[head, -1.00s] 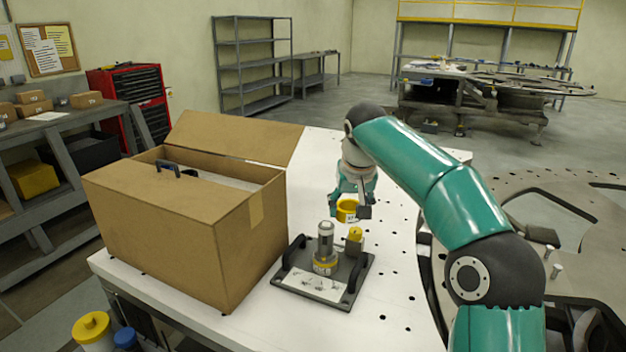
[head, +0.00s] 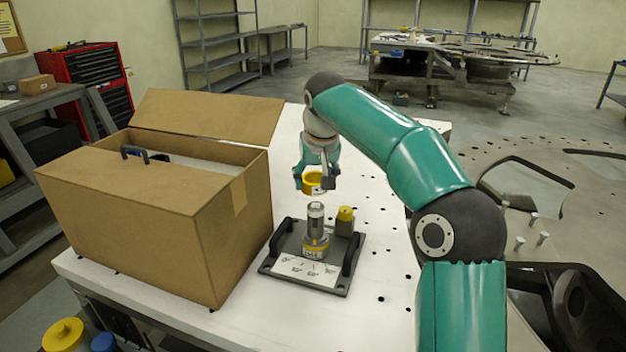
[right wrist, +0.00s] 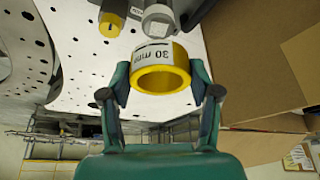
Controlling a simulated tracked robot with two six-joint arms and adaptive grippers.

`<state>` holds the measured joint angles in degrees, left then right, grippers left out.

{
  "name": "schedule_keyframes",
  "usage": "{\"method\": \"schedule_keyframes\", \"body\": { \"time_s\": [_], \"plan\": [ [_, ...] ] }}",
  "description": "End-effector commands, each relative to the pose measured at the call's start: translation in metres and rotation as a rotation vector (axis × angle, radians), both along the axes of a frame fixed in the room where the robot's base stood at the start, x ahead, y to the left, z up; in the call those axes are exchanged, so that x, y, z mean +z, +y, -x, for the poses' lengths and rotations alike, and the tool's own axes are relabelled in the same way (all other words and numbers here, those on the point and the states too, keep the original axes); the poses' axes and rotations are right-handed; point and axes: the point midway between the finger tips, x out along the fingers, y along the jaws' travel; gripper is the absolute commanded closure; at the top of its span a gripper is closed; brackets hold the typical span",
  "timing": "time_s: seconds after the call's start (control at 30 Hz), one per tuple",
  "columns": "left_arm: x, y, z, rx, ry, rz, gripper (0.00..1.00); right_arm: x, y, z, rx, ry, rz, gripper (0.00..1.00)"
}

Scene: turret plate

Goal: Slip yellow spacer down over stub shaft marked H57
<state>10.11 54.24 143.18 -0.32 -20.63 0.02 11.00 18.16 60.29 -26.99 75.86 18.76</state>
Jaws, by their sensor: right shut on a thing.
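The yellow spacer (head: 313,190) is a short ring with a white label. In the right wrist view the spacer (right wrist: 163,54) reads "30 mm". My right gripper (head: 316,183) is shut on it, one finger on each side. The grey stub shaft (head: 316,218) stands upright on a dark base plate, with a yellow collar and a white tag, too small to read surely, at its foot. In the head view the spacer is just above the shaft's top, apart from it. The shaft's end (right wrist: 158,20) also shows beyond the spacer in the wrist view. My left gripper is out of view.
The dark base plate (head: 268,262) has two black handles and a printed sheet. A yellow-topped post (head: 345,214) stands close behind the shaft, to its right. A large open cardboard box (head: 130,220) stands to the left. The white table (head: 385,290) is clear at right front.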

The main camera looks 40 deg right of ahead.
Motion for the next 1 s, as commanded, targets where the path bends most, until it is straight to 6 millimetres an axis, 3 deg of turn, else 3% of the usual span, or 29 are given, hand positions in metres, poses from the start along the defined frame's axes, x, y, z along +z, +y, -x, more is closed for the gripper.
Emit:
{"method": "schedule_keyframes", "body": {
  "time_s": [1.0],
  "plan": [
    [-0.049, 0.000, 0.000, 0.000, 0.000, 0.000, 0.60, -0.052, -0.002, 0.002, -0.003, -0.001, 0.000, 0.76]
  ]
}}
